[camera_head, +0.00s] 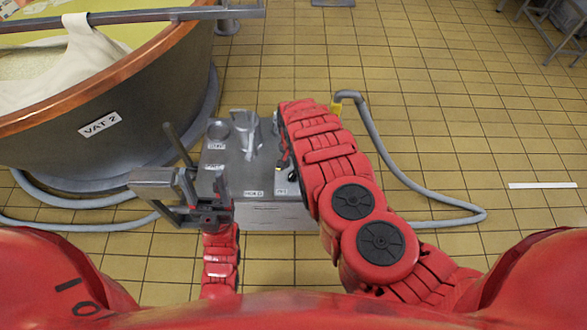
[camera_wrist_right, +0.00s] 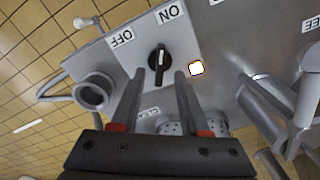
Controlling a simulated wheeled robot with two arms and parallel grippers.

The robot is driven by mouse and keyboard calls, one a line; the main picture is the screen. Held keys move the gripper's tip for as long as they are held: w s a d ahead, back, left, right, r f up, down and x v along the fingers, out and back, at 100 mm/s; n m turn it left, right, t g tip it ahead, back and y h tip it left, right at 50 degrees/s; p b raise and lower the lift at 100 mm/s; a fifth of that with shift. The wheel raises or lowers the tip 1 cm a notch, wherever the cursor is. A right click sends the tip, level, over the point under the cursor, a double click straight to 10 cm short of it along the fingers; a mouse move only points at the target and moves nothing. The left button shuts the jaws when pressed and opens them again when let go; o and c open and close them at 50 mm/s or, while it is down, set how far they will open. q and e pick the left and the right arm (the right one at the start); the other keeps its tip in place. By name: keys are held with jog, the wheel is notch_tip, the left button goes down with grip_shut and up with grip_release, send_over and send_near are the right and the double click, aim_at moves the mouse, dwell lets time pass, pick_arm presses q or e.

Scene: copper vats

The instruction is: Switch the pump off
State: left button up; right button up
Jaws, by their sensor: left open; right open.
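The pump unit (camera_head: 262,188) is a grey metal box on the tiled floor. In the right wrist view its panel shows a black rotary switch (camera_wrist_right: 159,60) with a white mark pointing up, towards the ON label (camera_wrist_right: 170,13). The OFF label (camera_wrist_right: 121,37) is to the upper left. A small lamp (camera_wrist_right: 196,68) glows beside the switch. My right gripper (camera_wrist_right: 161,73) is open, its fingertips either side of the switch's lower part in the picture; contact cannot be told. In the head view my right arm mostly hides it. My left gripper (camera_head: 163,160) is open and empty, left of the box.
Vat 2 (camera_head: 125,110), with a copper rim, stands at the left. A grey hose (camera_head: 385,150) curves right of the box, and other hoses lie left of it. A grey pipe stub (camera_wrist_right: 93,91) rises near the switch.

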aim_at(293, 175)
jog(key=shift+f, duration=1.2)
jog(key=shift+c, duration=0.3)
grip_shut()
